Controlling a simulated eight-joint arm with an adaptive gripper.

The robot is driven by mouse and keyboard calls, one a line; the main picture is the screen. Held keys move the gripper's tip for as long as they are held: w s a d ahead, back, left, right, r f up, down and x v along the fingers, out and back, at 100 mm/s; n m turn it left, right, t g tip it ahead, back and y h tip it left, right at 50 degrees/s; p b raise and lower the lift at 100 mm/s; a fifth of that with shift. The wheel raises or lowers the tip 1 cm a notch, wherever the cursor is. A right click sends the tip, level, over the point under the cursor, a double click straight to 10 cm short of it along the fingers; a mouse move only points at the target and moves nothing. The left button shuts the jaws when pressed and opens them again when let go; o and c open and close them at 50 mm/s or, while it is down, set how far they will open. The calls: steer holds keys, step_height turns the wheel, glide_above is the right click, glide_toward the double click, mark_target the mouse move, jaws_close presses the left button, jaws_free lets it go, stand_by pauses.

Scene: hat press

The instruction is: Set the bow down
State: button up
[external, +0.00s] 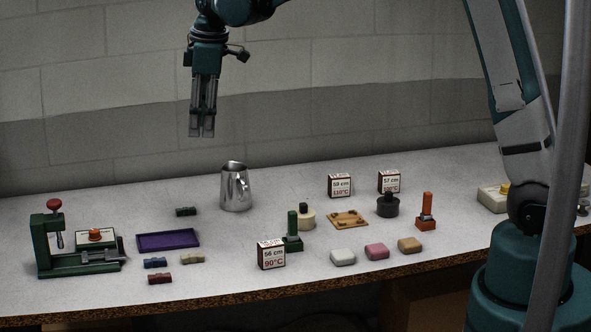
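Several small bow-shaped pieces lie on the table: a dark green bow (186,211), a blue bow (155,263), a tan bow (193,258) and a dark red bow (160,278). They lie around a flat purple tray (168,239), which looks empty. My gripper (202,134) hangs high above the table, fingers pointing down, in front of the wall. No bow shows between its fingers. The fingers look close together, but from this angle I cannot tell how far apart they are.
A green press (48,240) stands at the far left. A metal pitcher (236,188) stands behind the tray. Size cards (271,254), stamps (292,236), a wooden plate (347,219) and felt-like blocks (377,251) fill the middle and right. The front middle edge is clear.

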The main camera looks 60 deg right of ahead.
steer(key=s+a+r+m+t, duration=0.1)
steer(key=s+a+r+m, duration=0.15)
steer(key=s, duration=0.75)
steer(key=s+a+r+m+t, duration=0.15)
steer(key=s+a+r, duration=0.25)
steer(key=s, duration=0.6)
steer(key=s+a+r+m+t, duration=0.1)
steer(key=s+a+r, duration=0.25)
steer(key=s, duration=0.65)
steer(key=s+a+f+m+t, duration=0.1)
steer(key=s+f, duration=0.3)
steer(key=s, duration=0.7)
steer(key=shift+a+m+t, duration=0.15)
steer(key=shift+m+t, duration=0.35)
steer(key=shift+t, duration=0.05)
steer(key=shift+f, duration=0.2)
